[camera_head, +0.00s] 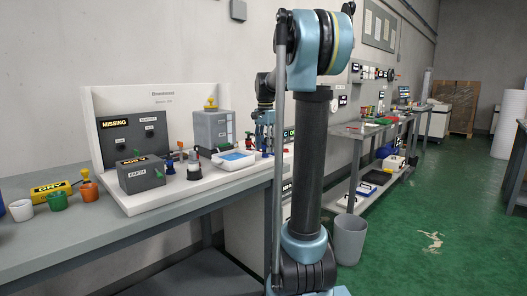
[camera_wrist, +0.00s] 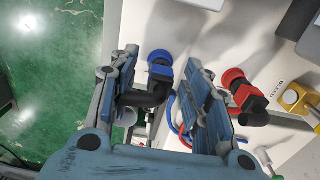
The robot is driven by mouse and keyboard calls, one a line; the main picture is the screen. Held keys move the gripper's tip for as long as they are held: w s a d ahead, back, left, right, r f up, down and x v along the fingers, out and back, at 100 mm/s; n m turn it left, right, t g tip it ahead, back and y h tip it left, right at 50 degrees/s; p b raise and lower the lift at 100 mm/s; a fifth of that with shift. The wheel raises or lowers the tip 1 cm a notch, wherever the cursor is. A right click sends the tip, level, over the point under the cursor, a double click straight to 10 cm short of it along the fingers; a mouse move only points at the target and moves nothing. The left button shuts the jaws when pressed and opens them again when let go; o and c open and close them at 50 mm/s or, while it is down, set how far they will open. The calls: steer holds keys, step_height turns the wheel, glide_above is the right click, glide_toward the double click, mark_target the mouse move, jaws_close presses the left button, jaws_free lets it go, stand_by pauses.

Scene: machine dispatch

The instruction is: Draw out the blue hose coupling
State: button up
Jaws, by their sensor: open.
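The blue hose coupling (camera_wrist: 160,60) shows in the wrist view as a blue round cap on a dark body, with a black elbow below it. It lies between the two fingers of my gripper (camera_wrist: 161,66), which is open around it with gaps visible on both sides. Whether a finger touches its black elbow I cannot tell. In the head view my gripper (camera_head: 265,133) points down over the right end of the white bench unit, and the coupling there is too small to make out surely.
A red coupling (camera_wrist: 236,80) stands just right of the right finger, with a yellow fitting (camera_wrist: 290,97) beyond it. Red and blue hoses run below. In the head view a white tray with a blue inside (camera_head: 238,170) and a grey box (camera_head: 211,130) stand left of my gripper.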

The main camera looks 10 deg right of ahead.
jaws_close()
steer(key=shift+r, duration=0.15)
steer(key=shift+r, duration=2.75)
steer(key=shift+r, duration=0.2)
steer(key=shift+r, duration=1.2)
